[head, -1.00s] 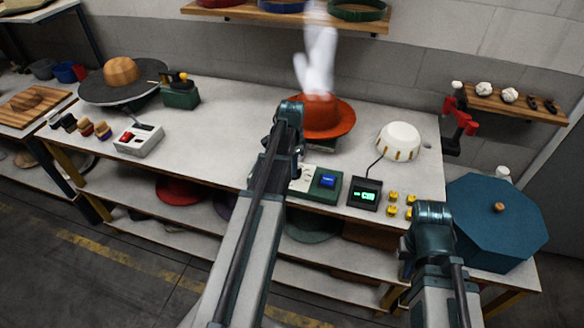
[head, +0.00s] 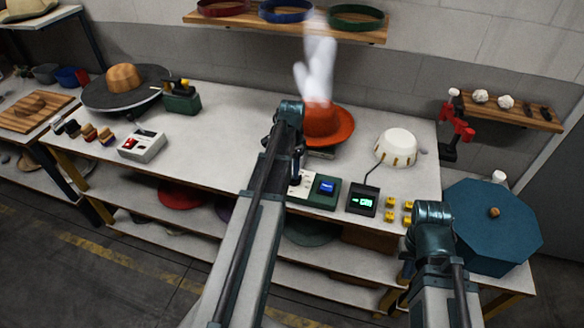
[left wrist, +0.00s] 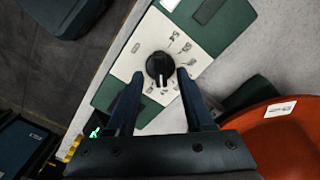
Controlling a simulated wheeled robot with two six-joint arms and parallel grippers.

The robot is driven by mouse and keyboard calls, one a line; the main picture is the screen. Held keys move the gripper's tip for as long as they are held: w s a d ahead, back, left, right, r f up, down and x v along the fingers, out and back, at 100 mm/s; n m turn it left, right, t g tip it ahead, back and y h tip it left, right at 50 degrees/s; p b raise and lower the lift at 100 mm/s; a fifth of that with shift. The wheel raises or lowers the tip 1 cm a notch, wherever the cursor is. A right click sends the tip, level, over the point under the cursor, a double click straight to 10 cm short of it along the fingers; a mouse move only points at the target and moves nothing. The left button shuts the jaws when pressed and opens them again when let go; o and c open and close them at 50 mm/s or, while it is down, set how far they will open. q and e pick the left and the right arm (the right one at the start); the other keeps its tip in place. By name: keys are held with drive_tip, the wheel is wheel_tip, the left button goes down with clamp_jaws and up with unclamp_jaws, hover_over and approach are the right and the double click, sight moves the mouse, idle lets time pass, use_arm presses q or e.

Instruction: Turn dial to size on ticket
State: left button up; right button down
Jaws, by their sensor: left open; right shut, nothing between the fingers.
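The dial (left wrist: 160,66) is a round black knob with a pale pointer mark on a cream plate with small symbols around it, in the left wrist view. Its green-and-cream panel (head: 318,199) shows in the head view beside my left arm. My left gripper (left wrist: 159,77) is open, its fingertips apart on either side of the dial; I cannot tell whether they touch it. A white ticket (left wrist: 280,109) lies on the orange hat (left wrist: 285,145); its writing is too small to read. The hat also shows in the head view (head: 332,124). My right gripper (head: 433,213) is shut and empty, at the right front.
A black box with a green display (head: 362,200) and several yellow blocks (head: 390,203) sit right of the panel. A white dome (head: 400,147) and a blue octagonal box (head: 490,230) stand farther right. A blurred white glove shape (head: 318,60) hangs above the hat.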

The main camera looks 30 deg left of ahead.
use_arm(q)
wheel_tip(320, 180, up, 10)
drive_tip(key=p, duration=0.9)
drive_tip(key=shift+r, duration=0.2)
use_arm(e)
wheel_tip(320, 180, up, 10)
drive_tip(key=shift+r, duration=0.2)
use_arm(q)
drive_tip(key=s+d+f+n+b, duration=0.1)
drive_tip(key=s+d, duration=0.4)
drive_tip(key=d, duration=0.5)
drive_tip(key=s+d+f+n+b, duration=0.1)
drive_tip(key=s+d+f+b, duration=0.2)
drive_tip(key=s+d, duration=0.3)
drive_tip(key=s+d+f+n+y+b, duration=0.1)
drive_tip(key=s+d+f+b, duration=0.2)
drive_tip(key=d, duration=1.2)
drive_tip(key=shift+s+d+f, duration=0.2)
drive_tip(key=shift+s, duration=1.05)
use_arm(e)
wheel_tip(320, 180, down, 8)
drive_tip(key=shift+r, duration=0.25)
